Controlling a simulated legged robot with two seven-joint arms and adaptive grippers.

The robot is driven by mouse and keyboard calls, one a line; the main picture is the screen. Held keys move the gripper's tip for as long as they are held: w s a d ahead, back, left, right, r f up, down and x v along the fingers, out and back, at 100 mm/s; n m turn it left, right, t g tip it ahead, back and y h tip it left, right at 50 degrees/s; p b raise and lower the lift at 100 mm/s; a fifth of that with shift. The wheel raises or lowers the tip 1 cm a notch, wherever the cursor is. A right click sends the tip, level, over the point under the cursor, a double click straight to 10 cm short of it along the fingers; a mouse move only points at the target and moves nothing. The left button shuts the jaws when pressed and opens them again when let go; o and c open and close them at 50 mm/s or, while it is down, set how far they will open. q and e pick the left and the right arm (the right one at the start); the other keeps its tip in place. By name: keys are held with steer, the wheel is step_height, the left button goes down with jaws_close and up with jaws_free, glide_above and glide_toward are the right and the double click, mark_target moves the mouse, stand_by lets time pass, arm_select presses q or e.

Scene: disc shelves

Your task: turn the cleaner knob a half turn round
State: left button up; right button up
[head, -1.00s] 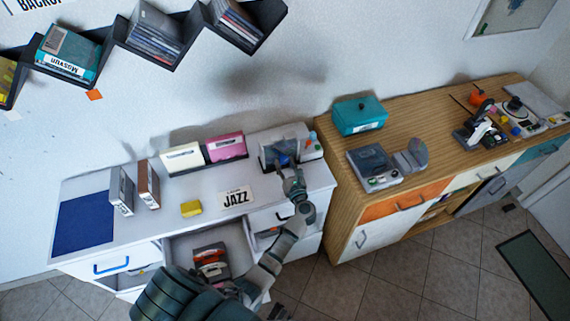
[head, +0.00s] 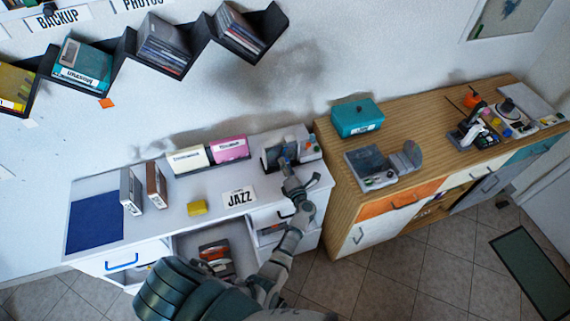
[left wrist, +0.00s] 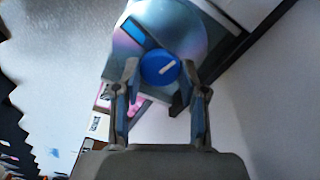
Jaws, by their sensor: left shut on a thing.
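The cleaner (head: 301,141), a grey device with a disc in it, stands at the right end of the white cabinet top. In the left wrist view its blue round knob (left wrist: 157,69) has a white mark slanting up to the right, in front of a shiny disc (left wrist: 190,22). My left gripper (left wrist: 160,80) has one finger on each side of the knob and is shut on it. In the head view the left gripper (head: 286,164) reaches the cleaner's front and mostly hides the knob. My right gripper is not in view.
A JAZZ card (head: 239,197), a yellow block (head: 197,208) and cream and pink cases (head: 229,149) share the white top. An open drawer (head: 240,262) lies below. A wooden cabinet (head: 335,190) stands close on the right.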

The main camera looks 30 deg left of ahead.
arm_select(q)
steer(key=m, duration=0.1)
steer(key=m+p, duration=0.1)
steer(key=m, duration=0.1)
steer(key=m+p, duration=0.1)
steer(key=shift+w+d+r+m, duration=0.15)
steer(key=shift+w+r+m, duration=0.05)
steer(key=shift+r+m, duration=0.1)
steer(key=m+p, duration=0.2)
steer(key=m, duration=0.1)
steer(key=shift+m, duration=0.4)
steer(key=m+p, duration=0.1)
steer(key=m, duration=0.2)
steer(key=shift+s+f, duration=0.1)
steer(key=shift+f, duration=0.1)
steer(key=shift+f+m+p, duration=0.1)
steer(key=shift+m+p, duration=0.25)
steer(key=shift+m, duration=0.35)
steer(key=shift+s+d+f, duration=0.1)
steer(key=shift+f, duration=0.05)
steer(key=o, duration=1.1)
steer(key=shift+o, duration=0.2)
steer(key=shift+w, duration=0.2)
